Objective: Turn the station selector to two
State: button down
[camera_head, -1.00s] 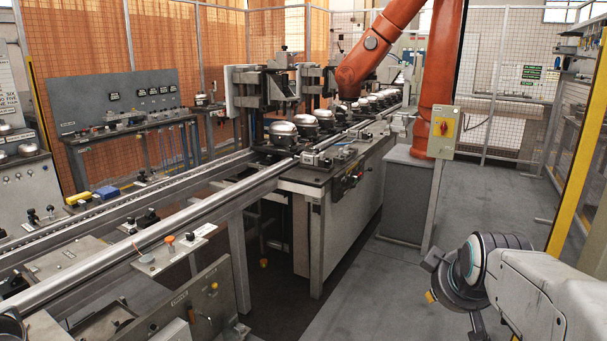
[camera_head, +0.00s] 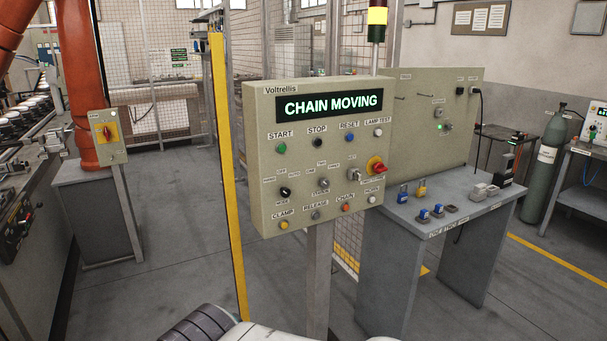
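A beige control panel (camera_head: 262,160) stands on a post in the middle of the head camera view. Its lit display (camera_head: 328,103) reads "CHAIN MOVING". The station selector (camera_head: 323,183) appears to be the small grey knob at the middle of the panel's centre row, with tiny labels around it. Its pointing direction is too small to tell. A black mode knob (camera_head: 285,192) is to its left, and a key-like switch (camera_head: 353,173) is to its right. Part of my arm shows at the bottom edge, below and apart from the panel. My gripper's fingers are out of view.
Push buttons fill the rows above and below. A yellow post (camera_head: 229,180) stands close left of the panel. A grey bench (camera_head: 400,240) with padlocks is behind right.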

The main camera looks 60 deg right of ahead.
aim_at(324, 183)
jog(key=z, duration=1.45)
